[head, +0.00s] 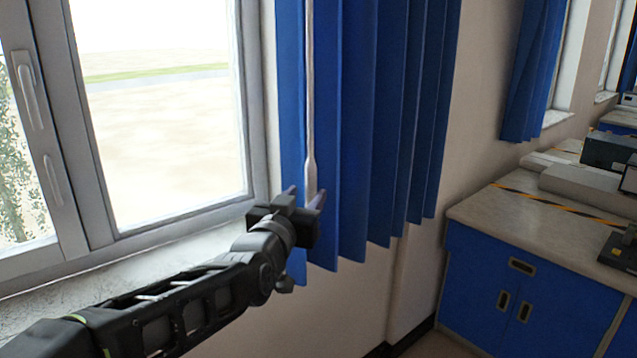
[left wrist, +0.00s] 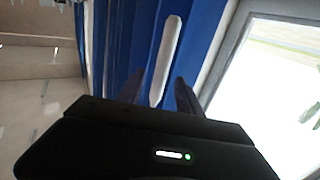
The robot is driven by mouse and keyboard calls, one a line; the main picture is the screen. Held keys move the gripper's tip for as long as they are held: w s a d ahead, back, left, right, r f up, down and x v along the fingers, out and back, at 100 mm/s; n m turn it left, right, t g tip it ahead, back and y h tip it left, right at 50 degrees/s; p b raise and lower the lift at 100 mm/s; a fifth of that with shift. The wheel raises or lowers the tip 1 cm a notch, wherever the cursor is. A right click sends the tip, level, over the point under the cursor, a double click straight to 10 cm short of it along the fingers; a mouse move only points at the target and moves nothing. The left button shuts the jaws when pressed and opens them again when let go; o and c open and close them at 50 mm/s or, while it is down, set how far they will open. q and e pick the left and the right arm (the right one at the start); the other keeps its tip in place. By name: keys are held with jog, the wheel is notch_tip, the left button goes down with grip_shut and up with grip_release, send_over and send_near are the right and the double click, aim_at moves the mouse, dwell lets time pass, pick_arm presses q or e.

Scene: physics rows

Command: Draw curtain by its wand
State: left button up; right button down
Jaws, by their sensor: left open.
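A blue pleated curtain (head: 385,120) hangs gathered at the right side of the window. It also fills the middle of the left wrist view (left wrist: 112,45). A thin whitish wand (head: 309,110) hangs straight down in front of its left part and thickens towards the lower end. My left gripper (head: 306,198) is open at the wand's lower end. In the left wrist view the wand's thick end (left wrist: 165,60) shows between the two dark fingers, with space on both sides. The wand's lowest tip is hidden or hard to make out. My right gripper is in neither view.
The window (head: 165,105) with its pale frame and sill (head: 170,255) lies to the left. A blue cabinet (head: 500,285) with a grey worktop and several devices stands at the right. Another blue curtain (head: 532,70) hangs farther back.

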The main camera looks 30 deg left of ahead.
aim_at(315, 183)
pick_arm(q)
jog(key=p+x, duration=0.2)
jog(key=x, duration=0.4)
jog(key=shift+w+a, duration=0.15)
jog(key=shift+w, duration=0.15)
jog(key=shift+w+a, duration=0.15)
jog(key=shift+w, duration=0.25)
grip_shut()
dwell(0.9)
